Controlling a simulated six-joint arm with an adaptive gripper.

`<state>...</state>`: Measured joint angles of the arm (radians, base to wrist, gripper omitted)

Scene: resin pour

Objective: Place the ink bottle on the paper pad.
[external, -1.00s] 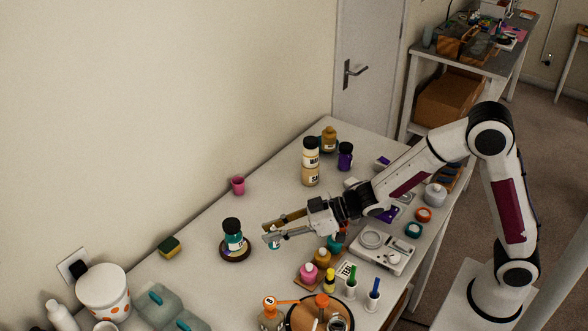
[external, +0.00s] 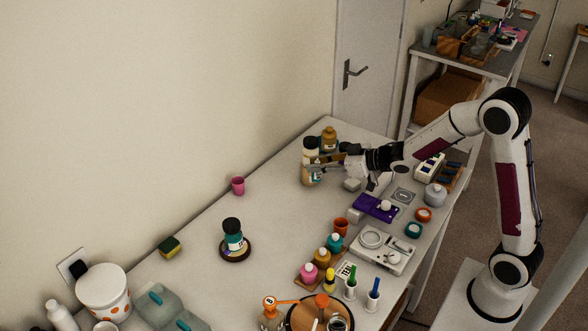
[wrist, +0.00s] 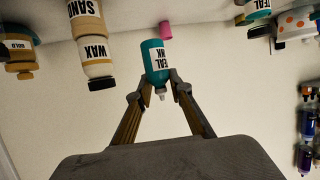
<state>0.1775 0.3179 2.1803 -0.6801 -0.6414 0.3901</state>
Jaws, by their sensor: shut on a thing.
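My gripper (wrist: 160,88) is shut on a teal ink bottle (wrist: 155,60), which shows label-out between the fingertips in the wrist view, its nozzle toward the camera's lower side. In the external view my gripper (external: 318,164) is at the far end of the table, in front of the stacked sand and wax bottles (external: 310,146); the held bottle is mostly hard to make out there. I cannot tell for certain which flat item is the paper pad; a grey square sheet with a ring mark (external: 403,196) lies right of a purple slab (external: 370,208).
A gold bottle (external: 329,136) stands behind the stack. A second teal bottle (external: 232,238) stands on a round dark base. A pink cup (external: 238,186), scale (external: 378,250) and small ink bottles (external: 323,257) are around. The table's middle is clear.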

